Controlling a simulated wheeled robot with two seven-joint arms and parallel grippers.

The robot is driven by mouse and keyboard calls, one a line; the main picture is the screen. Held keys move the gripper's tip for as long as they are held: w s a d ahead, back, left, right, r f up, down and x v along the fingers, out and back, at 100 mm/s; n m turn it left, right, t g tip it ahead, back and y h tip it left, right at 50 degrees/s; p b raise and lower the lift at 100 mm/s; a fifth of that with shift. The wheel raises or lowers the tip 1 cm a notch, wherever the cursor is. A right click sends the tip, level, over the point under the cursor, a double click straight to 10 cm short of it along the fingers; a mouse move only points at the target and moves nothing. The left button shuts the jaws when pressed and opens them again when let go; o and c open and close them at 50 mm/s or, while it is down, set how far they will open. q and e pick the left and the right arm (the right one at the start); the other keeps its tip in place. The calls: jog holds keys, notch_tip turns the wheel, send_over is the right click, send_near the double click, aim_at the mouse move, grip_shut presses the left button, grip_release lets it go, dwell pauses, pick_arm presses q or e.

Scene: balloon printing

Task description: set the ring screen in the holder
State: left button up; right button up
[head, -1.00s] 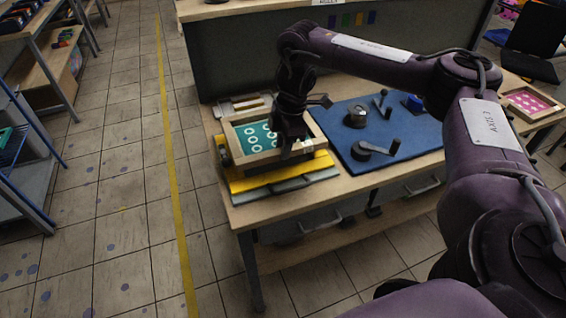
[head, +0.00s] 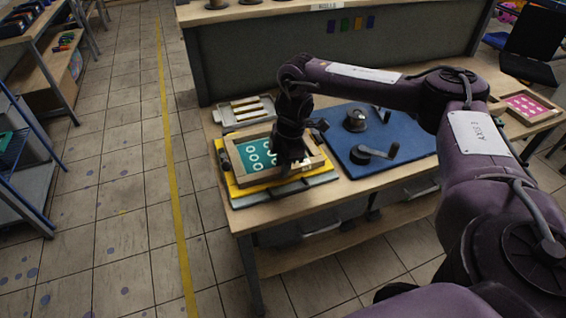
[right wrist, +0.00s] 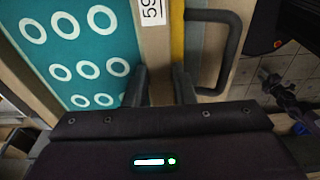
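The ring screen (head: 254,156), a wooden frame with teal mesh and pale rings, lies roughly level over the yellow holder (head: 262,187) at the table's left end. I cannot tell whether it rests fully on the holder. My right gripper (head: 291,168) is at the frame's right-hand side. In the right wrist view the gripper's fingers (right wrist: 161,88) stand on either side of the frame's wooden bar and look shut on it; the teal mesh (right wrist: 78,45) with rings fills the left. The arm hides part of the screen. My left gripper is not in view.
A blue mat (head: 372,160) with dark cranked tools lies right of the holder. A grey tray (head: 244,111) with light bars stands behind it. A pink-mesh screen (head: 527,104) lies at the far right. A handle (right wrist: 222,50) shows beside the frame.

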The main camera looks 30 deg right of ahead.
jog(key=o, duration=0.4)
jog(key=shift+r, duration=0.65)
jog(key=r, duration=0.3)
jog(key=shift+d+r+b, duration=0.15)
jog(key=shift+d+b, duration=0.1)
jog(key=shift+b, duration=0.1)
notch_tip(320, 180, up, 8)
jog(key=d+p, duration=0.1)
jog(key=p, duration=0.1)
jog(key=shift+s+p, duration=0.25)
jog(key=shift+p, duration=0.15)
jog(key=shift+r, duration=0.1)
